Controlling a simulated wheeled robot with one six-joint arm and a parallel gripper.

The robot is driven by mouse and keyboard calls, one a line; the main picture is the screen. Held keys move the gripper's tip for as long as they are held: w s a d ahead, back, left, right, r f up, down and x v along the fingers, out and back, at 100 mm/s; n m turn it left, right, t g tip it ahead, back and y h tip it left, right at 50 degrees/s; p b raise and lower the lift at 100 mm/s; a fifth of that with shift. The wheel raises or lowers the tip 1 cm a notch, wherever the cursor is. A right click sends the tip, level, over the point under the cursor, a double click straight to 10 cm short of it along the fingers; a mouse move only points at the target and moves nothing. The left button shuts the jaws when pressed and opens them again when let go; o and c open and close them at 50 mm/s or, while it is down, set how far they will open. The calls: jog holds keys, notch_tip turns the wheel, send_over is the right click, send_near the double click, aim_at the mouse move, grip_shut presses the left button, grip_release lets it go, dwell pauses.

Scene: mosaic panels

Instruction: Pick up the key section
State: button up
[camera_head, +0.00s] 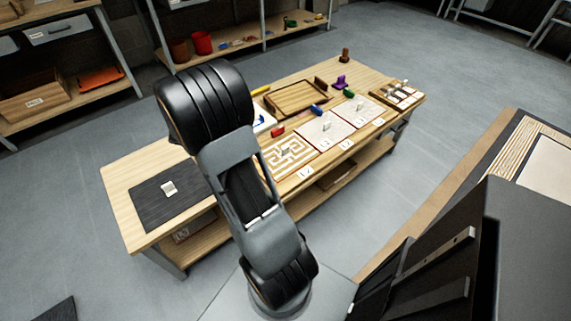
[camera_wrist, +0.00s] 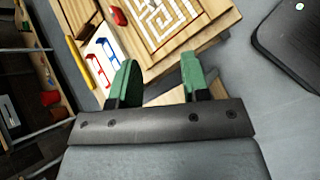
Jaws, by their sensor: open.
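I cannot tell for sure which piece is the key section. A wooden panel with a pale meander pattern (camera_head: 287,153) lies on the workbench, with a small upright piece on it. This panel also shows at the top of the wrist view (camera_wrist: 172,22). A small pale square piece (camera_head: 169,188) lies on a dark mat (camera_head: 150,205) at the bench's left end. My gripper (camera_wrist: 157,72) has green fingertips, spread apart with nothing between them. In the wrist view it is over the bench edge, apart from the patterned panel. My arm hides part of the bench in the head view.
Two pale panels (camera_head: 323,130) with upright pieces lie right of the patterned one. A wooden tray (camera_head: 297,97), a red block (camera_head: 277,131), a blue block (camera_head: 319,110) and a purple piece (camera_head: 341,82) stand behind. Shelving (camera_head: 75,95) is at the back left.

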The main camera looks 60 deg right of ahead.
aim_at(284, 148)
jog(key=d+f+n+h+b, duration=0.1)
jog(key=d+f+n, duration=0.1)
jog(key=d+f, duration=0.2)
jog(key=d+f+n+h+b, duration=0.1)
jog(key=d+f+n+b, duration=0.1)
jog(key=d+f, duration=0.2)
jog(key=d+f+n+g+h+b, duration=0.1)
jog(key=d+f+n+h, duration=0.1)
jog(key=d+f, duration=0.3)
jog(key=shift+w+f+n+b, duration=0.2)
jog(key=shift+f+n+b, duration=0.15)
jog(key=shift+f, duration=1.85)
jog(key=b+x, duration=0.1)
jog(key=x, duration=0.7)
jog(key=shift+f, duration=0.1)
jog(key=shift+b+x, duration=0.55)
jog(key=shift+x, duration=2.5)
jog(key=shift+w+f, duration=0.1)
jog(key=shift+w, duration=0.1)
jog(key=shift+c, duration=0.4)
grip_shut()
